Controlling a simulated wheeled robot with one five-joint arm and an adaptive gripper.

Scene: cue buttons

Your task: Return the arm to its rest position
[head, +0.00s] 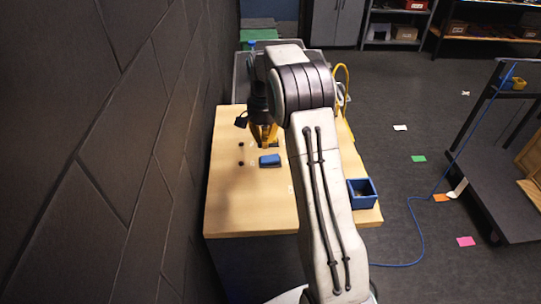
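My arm (325,190) reaches forward from the bottom of the head view and bends at a dark joint over the wooden table. My gripper (264,143) is past that bend, with its yellow part pointing down above the table. It is small and partly hidden, so I cannot tell whether its fingers are open or shut. A blue block-like object (269,160) lies on the table just below and beside the gripper. I cannot tell whether they touch. Two small dark buttons (241,154) sit on the table left of the gripper.
The wooden table (235,205) stands close to the dark wall (110,150) on the left. A blue open box (362,193) is at its right edge. A blue cable (420,235) crosses the floor toward a dark cart (500,185) at right. Shelves stand behind.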

